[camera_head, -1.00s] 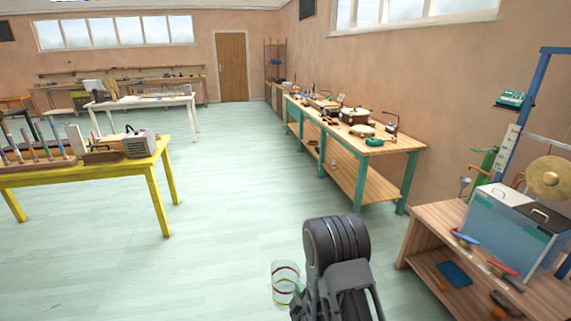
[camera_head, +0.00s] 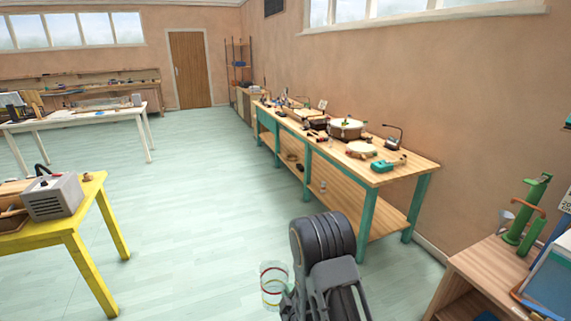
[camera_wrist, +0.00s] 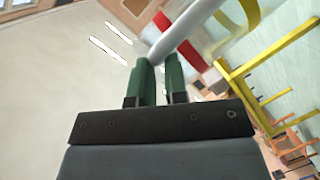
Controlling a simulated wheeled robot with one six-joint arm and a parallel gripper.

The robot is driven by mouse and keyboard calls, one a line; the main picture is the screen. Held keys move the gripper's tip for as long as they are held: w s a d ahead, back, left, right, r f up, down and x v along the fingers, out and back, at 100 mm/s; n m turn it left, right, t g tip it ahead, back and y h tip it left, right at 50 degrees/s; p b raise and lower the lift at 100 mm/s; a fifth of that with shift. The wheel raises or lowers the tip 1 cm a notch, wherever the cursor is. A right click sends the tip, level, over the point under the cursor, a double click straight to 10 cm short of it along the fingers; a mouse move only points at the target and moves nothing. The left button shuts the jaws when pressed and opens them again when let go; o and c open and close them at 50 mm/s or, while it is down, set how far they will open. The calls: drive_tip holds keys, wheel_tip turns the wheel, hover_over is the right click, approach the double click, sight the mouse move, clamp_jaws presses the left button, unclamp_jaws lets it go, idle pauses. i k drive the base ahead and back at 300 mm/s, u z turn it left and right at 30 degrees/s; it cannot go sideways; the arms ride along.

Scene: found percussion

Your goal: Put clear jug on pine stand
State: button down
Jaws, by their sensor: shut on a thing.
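The clear jug (camera_head: 272,287), see-through with red and yellow bands, hangs upright above the floor, low in the middle of the head view. In the wrist view, the fingers of my gripper (camera_wrist: 160,66) are shut on a pale bar, seemingly the jug's handle. The jug's red band (camera_wrist: 187,48) shows just beyond the fingers. In the head view my own wrist hides most of the fingers. I cannot make out a pine stand for certain among the furniture.
A long green-legged workbench (camera_head: 412,174) with instruments stands ahead right, along the wall. A yellow table (camera_head: 75,230) is at left and a white table (camera_head: 70,120) behind it. A wooden shelf unit (camera_head: 480,272) is close at right. The floor between is clear.

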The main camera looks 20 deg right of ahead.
sight(508, 269)
drive_tip(key=z, duration=0.45)
drive_tip(key=i, duration=1.5)
drive_tip(key=z, duration=1.7)
drive_tip(key=i, duration=1.05)
drive_tip(key=z, duration=0.85)
